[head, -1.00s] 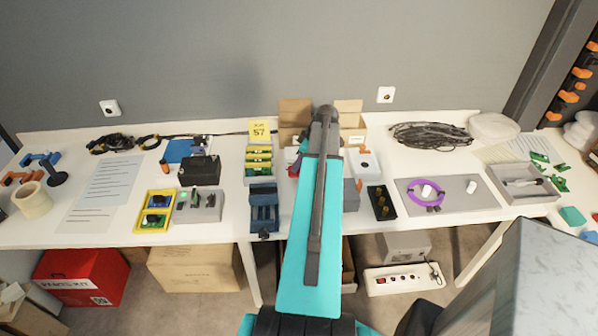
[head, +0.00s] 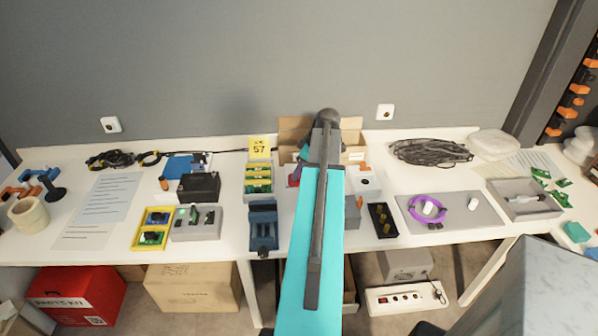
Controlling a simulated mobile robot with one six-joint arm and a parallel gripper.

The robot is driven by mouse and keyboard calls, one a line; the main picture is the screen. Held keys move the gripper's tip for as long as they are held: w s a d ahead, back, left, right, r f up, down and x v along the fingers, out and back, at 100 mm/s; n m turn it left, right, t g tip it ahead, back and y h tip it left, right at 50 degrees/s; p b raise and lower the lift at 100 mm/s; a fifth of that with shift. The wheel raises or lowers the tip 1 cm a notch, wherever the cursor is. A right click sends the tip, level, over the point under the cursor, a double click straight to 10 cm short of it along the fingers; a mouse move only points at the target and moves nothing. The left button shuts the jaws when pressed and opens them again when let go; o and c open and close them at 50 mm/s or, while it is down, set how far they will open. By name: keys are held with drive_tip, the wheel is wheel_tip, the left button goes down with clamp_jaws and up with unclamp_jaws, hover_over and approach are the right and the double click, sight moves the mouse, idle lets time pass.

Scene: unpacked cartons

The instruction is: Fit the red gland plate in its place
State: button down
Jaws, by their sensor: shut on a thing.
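My arm stretches from the bottom middle up over the table and covers its centre. My gripper is hidden behind the arm, so its jaws and anything in them do not show. A small red patch (head: 293,180) shows just left of the arm, partly covered; I cannot tell whether it is the red gland plate. A grey block (head: 352,212) sits just right of the arm, partly hidden. I cannot make out the plate's place.
Left of the arm stand a dark blue vise (head: 263,228), a grey box (head: 196,224) and a yellow tray (head: 136,243). Open cartons (head: 352,137) stand behind the arm. To the right are a black tray (head: 382,222) and a grey board (head: 480,213) with a purple ring (head: 414,214).

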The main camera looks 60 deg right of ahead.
drive_tip(key=w+a+r, duration=0.4)
drive_tip(key=w+a, duration=0.7)
drive_tip(key=a, duration=0.2)
drive_tip(key=w+a+r, duration=0.4)
drive_tip(key=w+a, duration=0.8)
drive_tip(key=w+a+r, duration=0.2)
drive_tip(key=a, duration=0.9)
drive_tip(key=w+a+r+m+b, duration=0.1)
drive_tip(key=w+a+r, duration=0.1)
drive_tip(key=a, duration=0.9)
drive_tip(key=w+a+r, duration=0.2)
drive_tip(key=a+r, duration=0.2)
drive_tip(key=a, duration=0.7)
drive_tip(key=shift+a+r+m+h+b, duration=0.15)
drive_tip(key=shift+a+m+h+b, duration=0.15)
drive_tip(key=shift+a+m+b, duration=0.1)
drive_tip(key=shift+d, duration=0.15)
drive_tip(key=shift+d, duration=0.5)
